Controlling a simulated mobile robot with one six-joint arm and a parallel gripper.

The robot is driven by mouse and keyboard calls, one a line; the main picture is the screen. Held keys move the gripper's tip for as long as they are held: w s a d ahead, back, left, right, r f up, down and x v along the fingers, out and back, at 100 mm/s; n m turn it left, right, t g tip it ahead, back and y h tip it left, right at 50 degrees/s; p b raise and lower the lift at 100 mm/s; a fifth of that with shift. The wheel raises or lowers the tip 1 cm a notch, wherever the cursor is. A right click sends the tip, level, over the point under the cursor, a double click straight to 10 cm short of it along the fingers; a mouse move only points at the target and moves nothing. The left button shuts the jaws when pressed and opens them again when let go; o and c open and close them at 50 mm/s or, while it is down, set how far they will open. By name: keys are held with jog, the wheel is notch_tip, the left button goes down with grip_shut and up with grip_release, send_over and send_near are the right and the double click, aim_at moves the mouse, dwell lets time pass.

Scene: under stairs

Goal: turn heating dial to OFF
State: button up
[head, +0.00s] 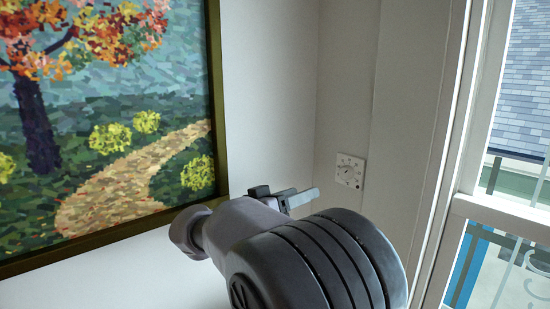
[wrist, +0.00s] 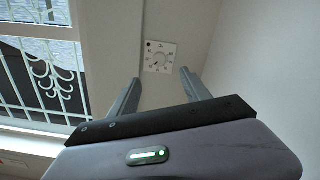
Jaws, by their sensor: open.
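The heating dial (head: 349,171) is a small white square plate with a round knob, mounted on the wall near the corner, left of the window. In the wrist view the dial (wrist: 160,57) sits beyond the fingertips, roughly between them, with marks around the knob. The marks are too small to read, so I cannot tell its setting. My gripper (wrist: 158,75) is open and empty, with its two fingers apart and pointing toward the dial without visibly touching it. In the head view my gripper (head: 303,194) is left of and slightly below the dial, partly hidden behind my arm.
A large framed painting (head: 213,100) hangs on the wall at the left. A white-framed window (head: 465,150) stands close to the right of the dial; the wrist view shows a decorative white grille (wrist: 45,85) there. The wall around the dial is bare.

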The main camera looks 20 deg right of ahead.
aim_at(344, 174)
jog(key=x, duration=1.1)
jog(key=r+x, duration=0.1)
jog(key=x, duration=0.4)
jog(key=shift+d, duration=0.25)
grip_shut()
